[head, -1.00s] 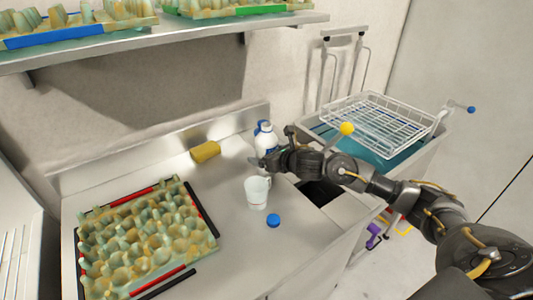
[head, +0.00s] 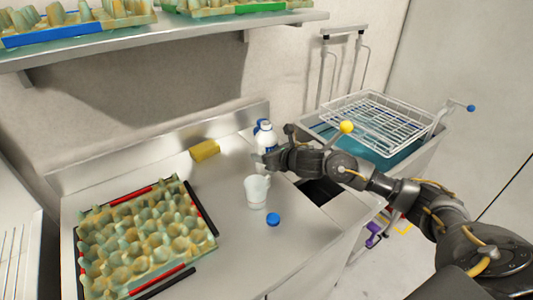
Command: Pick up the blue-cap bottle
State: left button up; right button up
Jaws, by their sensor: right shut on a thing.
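A white bottle (head: 266,138) with a blue label stands upright near the back of the counter. A blue part (head: 257,127) shows at its upper left; I cannot tell whether it belongs to this bottle or to another behind it. My right gripper (head: 266,160) reaches in from the right across the bottle's lower part and is shut on it. The fingertips are small and partly hidden. My left gripper is not in view.
A white cup (head: 256,194) stands close in front of my right gripper. A yellow sponge (head: 205,150) lies to the left. An egg tray (head: 150,240) fills the counter's left. A wire basket (head: 375,120) sits over the sink at right. A shelf (head: 180,38) hangs above.

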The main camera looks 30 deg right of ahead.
jog(key=shift+r+b, duration=0.35)
jog(key=shift+r, duration=1.1)
jog(key=s+r, duration=0.1)
jog(key=r, duration=0.1)
jog(key=s+r, duration=0.2)
jog(key=s+a+r+p, duration=0.1)
jog(key=r, duration=0.1)
jog(key=shift+s, duration=0.25)
jog(key=p, duration=0.3)
send_near(263, 136)
jog(key=shift+s+a+r, duration=0.55)
jog(key=shift+s+a, duration=0.8)
jog(key=shift+a, duration=0.3)
jog(key=shift+s+r+p, duration=0.1)
jog(key=shift+s+p, duration=0.2)
jog(key=shift+s+a, duration=0.1)
